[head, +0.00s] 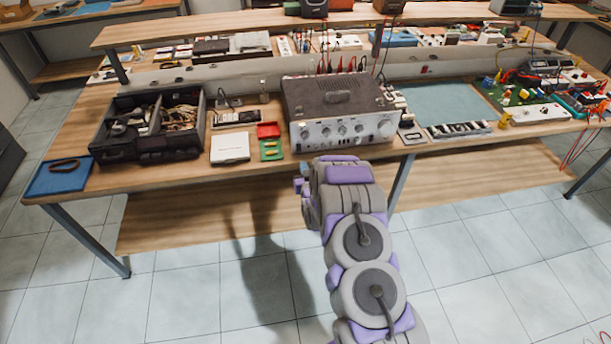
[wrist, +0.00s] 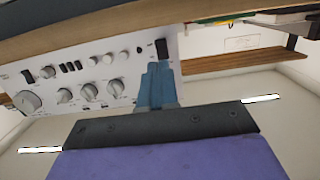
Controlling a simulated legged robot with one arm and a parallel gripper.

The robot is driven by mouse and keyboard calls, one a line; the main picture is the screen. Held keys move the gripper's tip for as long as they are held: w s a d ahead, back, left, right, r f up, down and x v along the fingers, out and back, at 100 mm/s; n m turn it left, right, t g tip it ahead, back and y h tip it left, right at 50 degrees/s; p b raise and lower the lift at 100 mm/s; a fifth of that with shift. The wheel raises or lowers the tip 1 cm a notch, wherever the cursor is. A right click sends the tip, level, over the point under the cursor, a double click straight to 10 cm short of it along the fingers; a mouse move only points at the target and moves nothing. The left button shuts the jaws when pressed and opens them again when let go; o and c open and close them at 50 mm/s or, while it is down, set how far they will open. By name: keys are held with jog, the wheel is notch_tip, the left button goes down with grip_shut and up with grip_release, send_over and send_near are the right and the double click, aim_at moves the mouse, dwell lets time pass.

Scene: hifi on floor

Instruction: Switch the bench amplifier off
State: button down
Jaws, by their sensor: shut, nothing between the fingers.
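The bench amplifier (head: 338,98) is a grey box with a dark top and a pale front panel, standing at the table's front edge. The wrist view shows its panel (wrist: 110,75) upside down, with several knobs and small switches. A black rocker switch (wrist: 162,48) sits near the panel's end, and another dark switch (wrist: 28,76) is at the far left. My gripper (wrist: 158,66) has its blue fingers shut and empty, with the tips right by the black rocker switch. I cannot tell whether they touch it. In the head view my arm hides the gripper.
The wooden table (head: 190,178) is crowded. A black organizer box (head: 150,150), a white box (head: 230,147), a red tray (head: 268,130) and a green board (head: 271,150) lie left of the amplifier. A blue mat (head: 440,105) is to its right. The tiled floor in front is clear.

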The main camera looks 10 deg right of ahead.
aim_at(299, 150)
jog(key=shift+w+f+b, duration=0.25)
jog(key=shift+w+b, duration=0.2)
jog(key=shift+w, duration=1.5)
jog(key=shift+w+f+b, duration=0.2)
jog(key=shift+w+b, duration=0.2)
jog(key=shift+w, duration=1.5)
